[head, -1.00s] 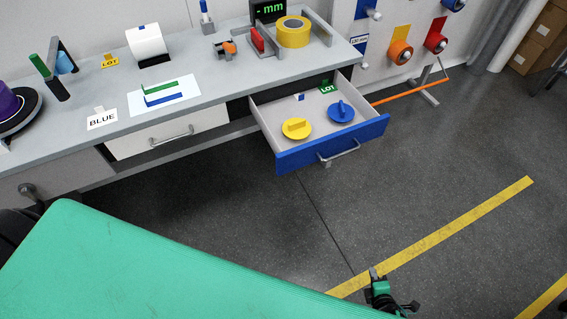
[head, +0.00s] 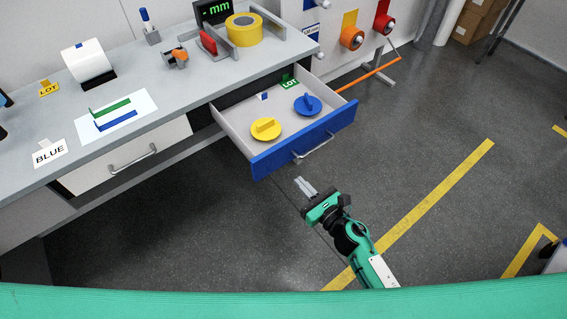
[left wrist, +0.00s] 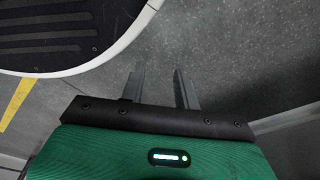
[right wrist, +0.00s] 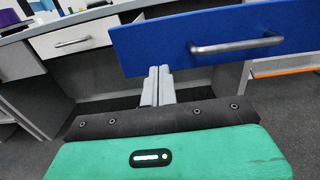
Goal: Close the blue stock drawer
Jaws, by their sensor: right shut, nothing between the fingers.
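The blue stock drawer (head: 306,138) stands pulled out from the bench. It holds a yellow knobbed disc (head: 265,129), a blue knobbed disc (head: 307,104) and a small green LOT tag (head: 290,83). Its blue front with a metal bar handle (right wrist: 236,45) also shows in the right wrist view. My right gripper (head: 305,187) is shut and empty, in front of the drawer and below its handle, apart from it. In the right wrist view its fingers (right wrist: 157,86) lie together just below the blue front. My left gripper (left wrist: 160,88) shows only in the left wrist view, fingers apart and empty over the floor.
A white-fronted drawer (head: 130,157) beside it is shut. The bench top (head: 190,85) carries a tape roll (head: 244,29), a label roll (head: 87,62) and a BLUE card (head: 49,153). An orange bar (head: 368,74) sticks out right of the drawer. Open floor lies in front.

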